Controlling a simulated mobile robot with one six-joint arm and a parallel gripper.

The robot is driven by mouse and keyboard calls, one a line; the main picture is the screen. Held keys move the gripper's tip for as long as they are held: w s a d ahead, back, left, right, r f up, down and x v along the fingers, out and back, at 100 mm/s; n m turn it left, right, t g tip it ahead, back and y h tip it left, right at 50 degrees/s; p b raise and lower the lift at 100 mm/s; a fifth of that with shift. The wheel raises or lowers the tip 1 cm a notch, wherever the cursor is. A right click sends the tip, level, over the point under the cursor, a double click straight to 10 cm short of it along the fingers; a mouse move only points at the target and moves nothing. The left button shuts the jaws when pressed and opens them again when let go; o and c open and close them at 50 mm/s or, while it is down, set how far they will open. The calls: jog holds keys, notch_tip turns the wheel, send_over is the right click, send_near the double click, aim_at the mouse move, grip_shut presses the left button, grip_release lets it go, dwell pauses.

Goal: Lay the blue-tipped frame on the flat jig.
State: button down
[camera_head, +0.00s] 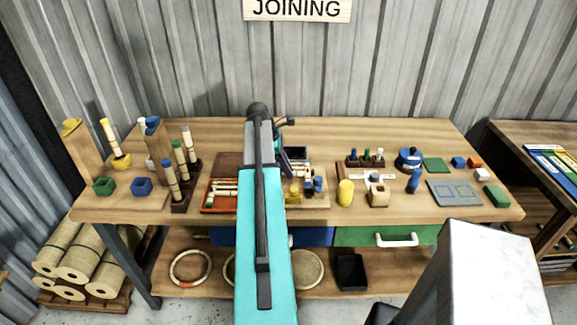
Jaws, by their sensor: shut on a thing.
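My teal arm rises through the middle of the view and bends down behind itself over the bench. My gripper (292,163) shows only as a small dark part right of the arm, above a light tray (318,201) with small blue and yellow pieces. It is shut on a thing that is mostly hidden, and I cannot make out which. I cannot pick out a blue-tipped frame for sure.
Upright posts and rods (172,180) stand at the bench's left, beside an orange tray (219,204). A yellow cylinder (345,193) and blue pieces (414,181) stand between my gripper and the grey plate. Rings (175,270) lie on the lower shelf.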

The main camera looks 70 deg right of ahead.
jog(key=shift+f, duration=1.15)
jog(key=shift+s, duration=0.1)
jog(key=shift+f, duration=0.1)
dwell(1.1)
jog(key=c, duration=1.6)
grip_release()
jog(key=shift+p, duration=0.35)
jog(key=shift+s+r+p, duration=0.15)
jog(key=shift+r+p, duration=2.85)
jog(key=shift+r, duration=1.45)
